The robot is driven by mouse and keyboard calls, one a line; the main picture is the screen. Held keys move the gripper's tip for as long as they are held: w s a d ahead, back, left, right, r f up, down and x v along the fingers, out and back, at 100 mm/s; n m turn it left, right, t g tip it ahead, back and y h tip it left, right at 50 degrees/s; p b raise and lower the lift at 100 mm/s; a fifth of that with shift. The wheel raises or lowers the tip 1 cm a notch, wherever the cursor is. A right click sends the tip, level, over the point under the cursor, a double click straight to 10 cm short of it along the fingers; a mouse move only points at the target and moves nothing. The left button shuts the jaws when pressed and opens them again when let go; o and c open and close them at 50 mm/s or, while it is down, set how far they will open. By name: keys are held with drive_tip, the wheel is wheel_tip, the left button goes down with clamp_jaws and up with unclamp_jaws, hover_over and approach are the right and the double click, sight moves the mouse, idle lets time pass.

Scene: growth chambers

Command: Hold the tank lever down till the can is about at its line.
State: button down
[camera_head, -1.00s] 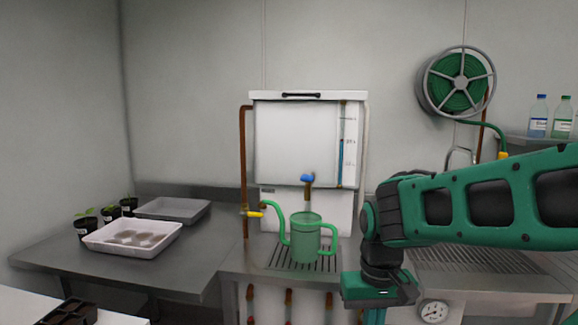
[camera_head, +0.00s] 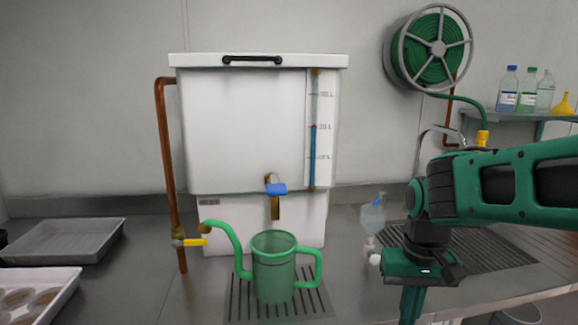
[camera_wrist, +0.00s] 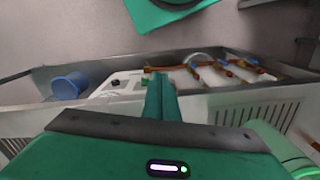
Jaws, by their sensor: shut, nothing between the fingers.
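The white tank (camera_head: 245,125) stands at the back of the counter in the head view. Its blue lever (camera_head: 276,189) sits on a brass tap low on its front. The green see-through watering can (camera_head: 273,275) stands upright on the drain grate below the tap. I cannot make out a line on the can or any water in it. My gripper (camera_head: 410,308) points down at the right of the can, apart from can and lever. Its shut, empty fingers show in the wrist view (camera_wrist: 160,95); their tips are cut off in the head view.
A copper pipe with a yellow valve handle (camera_head: 190,242) runs left of the tank. The can's spout reaches toward it. A clear bottle (camera_head: 372,216) stands between tank and arm. Grey and white trays lie left. A blue container (camera_wrist: 68,86) shows in the wrist view.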

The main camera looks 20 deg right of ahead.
wheel_tip(320, 180, up, 40)
drive_tip(key=f+n, duration=0.1)
drive_tip(key=n, duration=2)
hover_over(277, 186)
drive_tip(key=shift+s+a+r, duration=0.1)
drive_tip(key=shift+r, duration=0.15)
drive_tip(key=shift+f, duration=0.1)
wheel_tip(277, 186, down, 14)
drive_tip(key=shift+r, duration=0.15)
